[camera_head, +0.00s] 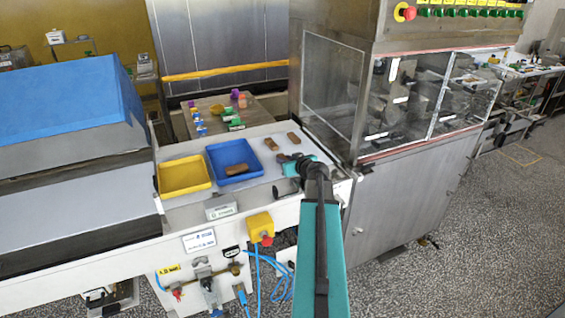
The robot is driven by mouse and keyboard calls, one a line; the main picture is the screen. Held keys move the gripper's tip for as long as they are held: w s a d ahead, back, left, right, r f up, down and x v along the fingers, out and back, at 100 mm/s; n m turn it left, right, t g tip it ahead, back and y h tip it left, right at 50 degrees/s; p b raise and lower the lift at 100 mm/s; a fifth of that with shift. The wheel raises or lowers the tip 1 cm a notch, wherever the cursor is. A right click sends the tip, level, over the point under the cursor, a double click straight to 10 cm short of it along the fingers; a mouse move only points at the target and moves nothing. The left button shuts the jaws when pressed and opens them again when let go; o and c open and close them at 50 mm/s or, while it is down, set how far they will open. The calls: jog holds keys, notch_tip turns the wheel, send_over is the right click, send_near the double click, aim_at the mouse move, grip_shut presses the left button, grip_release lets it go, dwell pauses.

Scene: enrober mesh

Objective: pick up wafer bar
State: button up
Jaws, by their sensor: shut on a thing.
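My gripper (285,159) is low over the white work surface, right of the blue tray. It is shut on a small brown piece, seemingly a wafer bar (282,158), mostly hidden by the fingers. Two more brown bars lie on the white surface behind the gripper: one to the left (270,144) and one to the right (293,138). Another brown bar (237,169) lies in the blue tray (212,163). I cannot tell whether the held piece touches the surface.
An empty yellow tray (183,191) stands left of the blue tray. A clear-walled machine (333,85) rises at the right. A blue-covered conveyor housing (70,100) is at the left. A side table behind holds several small coloured items. A small sign (220,211) stands at the front edge.

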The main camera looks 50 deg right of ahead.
jog(key=shift+r, duration=0.2)
jog(key=shift+r+b, duration=0.8)
jog(key=shift+r, duration=0.5)
jog(key=shift+s+r, duration=0.1)
jog(key=shift+r, duration=0.15)
jog(key=s+b, duration=0.1)
jog(key=s, duration=0.2)
jog(key=s+b, duration=0.2)
jog(key=s, duration=0.2)
jog(key=s+a+b, duration=0.1)
jog(key=s, duration=0.2)
jog(key=shift+s+a+r, duration=0.1)
jog(key=shift+s+r, duration=0.2)
jog(key=shift+r, duration=0.1)
jog(key=shift+b, duration=0.75)
jog(key=shift+b, duration=0.4)
jog(key=b, duration=0.3)
jog(key=shift+s, duration=0.25)
jog(key=s+b, duration=0.1)
jog(key=b, duration=0.6)
jog(key=shift+s+b, duration=0.35)
jog(key=shift+s+a+r+b, duration=0.1)
jog(key=shift+b, duration=0.2)
